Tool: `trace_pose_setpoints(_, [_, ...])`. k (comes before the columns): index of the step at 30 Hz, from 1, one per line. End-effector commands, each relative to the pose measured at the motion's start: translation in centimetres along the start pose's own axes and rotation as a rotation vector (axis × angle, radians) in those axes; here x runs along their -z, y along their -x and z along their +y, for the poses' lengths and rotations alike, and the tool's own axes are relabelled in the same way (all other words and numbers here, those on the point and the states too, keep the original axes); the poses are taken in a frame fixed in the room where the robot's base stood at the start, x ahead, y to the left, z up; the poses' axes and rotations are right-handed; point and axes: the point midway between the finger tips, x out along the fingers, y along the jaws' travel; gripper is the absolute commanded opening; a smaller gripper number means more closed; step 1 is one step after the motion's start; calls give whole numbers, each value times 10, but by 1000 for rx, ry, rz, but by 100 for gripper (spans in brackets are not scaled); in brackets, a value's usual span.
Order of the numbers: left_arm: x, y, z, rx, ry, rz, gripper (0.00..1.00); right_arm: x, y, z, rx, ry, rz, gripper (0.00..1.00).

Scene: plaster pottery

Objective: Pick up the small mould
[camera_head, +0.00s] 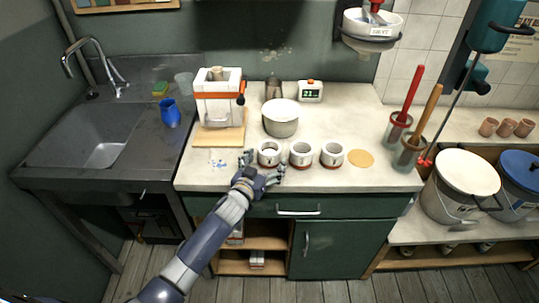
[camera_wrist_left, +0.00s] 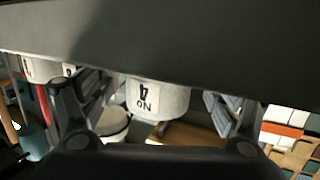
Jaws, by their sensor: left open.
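Three small white plaster moulds with reddish-brown bases stand in a row near the counter's front edge: the left one (camera_head: 269,147), the middle one (camera_head: 301,149) and the right one (camera_head: 332,150). They look much alike in size. My left gripper (camera_head: 263,166) is open at the left mould, its fingers spread to either side on the near side. In the left wrist view a white mould with dark lettering (camera_wrist_left: 158,98) shows between the two spread fingers. Whether the fingers touch it cannot be told. My right gripper is not in view.
Behind the moulds stand a grey-white pot (camera_head: 281,119), a white and orange machine (camera_head: 218,104) and a timer (camera_head: 311,91). A round tan disc (camera_head: 361,158) lies right of the moulds.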

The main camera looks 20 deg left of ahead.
Motion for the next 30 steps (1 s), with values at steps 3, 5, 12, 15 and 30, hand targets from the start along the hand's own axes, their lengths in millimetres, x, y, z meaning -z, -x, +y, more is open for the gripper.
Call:
trace_pose_setpoints(3, [0,-6,0,-1,0,0,83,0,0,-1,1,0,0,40])
trace_pose_setpoints(5, [0,-6,0,-1,0,0,83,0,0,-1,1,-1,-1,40])
trace_pose_setpoints(12, [0,-6,0,-1,0,0,67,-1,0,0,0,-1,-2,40])
trace_pose_setpoints(15, [0,-6,0,0,0,0,45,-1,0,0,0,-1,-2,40])
trace_pose_setpoints(30, [3,-6,0,-1,0,3,25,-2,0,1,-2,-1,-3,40])
